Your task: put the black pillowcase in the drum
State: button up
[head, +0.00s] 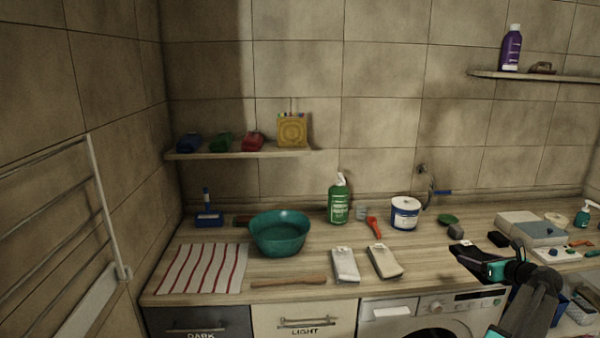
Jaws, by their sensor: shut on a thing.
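The black pillowcase (470,256) is a dark folded cloth with a small pale mark, at the right part of the counter's front edge. My gripper (498,270) is shut on its right end. Whether the cloth still touches the counter is hard to tell. The washing machine (405,309) stands under the counter below the cloth. The dark round front of its drum (437,334) shows only at the bottom edge of the picture, so I cannot tell whether its door is open.
On the wooden counter (215,285) are a teal bowl (280,238), a green bottle (339,203), a white tub (404,212) and two pale folded cloths (345,265). A blue basket (545,304) is beside my arm. Drawers marked DARK (200,323) and LIGHT (303,319) are at left.

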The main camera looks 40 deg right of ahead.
jog(key=w+a+f+n+y+b, duration=0.1)
jog(key=w+a+f+n+y, duration=0.1)
jog(key=w+a, duration=0.9)
jog(key=w+a+f+n+y+b, duration=0.2)
jog(key=w+a+n+y, duration=0.1)
jog(key=w+a, duration=0.9)
jog(key=w+a+f+n+t+y+b, duration=0.1)
jog(key=w+a+f+n+y, duration=0.2)
jog(key=w+a, duration=0.8)
jog(key=shift+w+a+f+y, duration=0.1)
jog(key=shift+w+a+y, duration=0.2)
jog(key=shift+y, duration=0.3)
jog(key=w+a+f+n+g+y+b, duration=0.1)
jog(key=a+f+n+y, duration=0.1)
jog(key=a, duration=1.2)
jog(key=w+a+f+n+g+y+b, duration=0.2)
jog(key=a+n+y, duration=0.1)
jog(key=a, duration=1.2)
jog(key=w+a+f+n+g+y+b, duration=0.1)
jog(key=w+a+f+n+y+b, duration=0.1)
jog(key=a, duration=1.3)
jog(key=shift+w+a+n+g+y, duration=0.15)
jog(key=shift+n+g+y, duration=0.3)
jog(key=shift+n, duration=0.25)
jog(key=shift+f, duration=0.15)
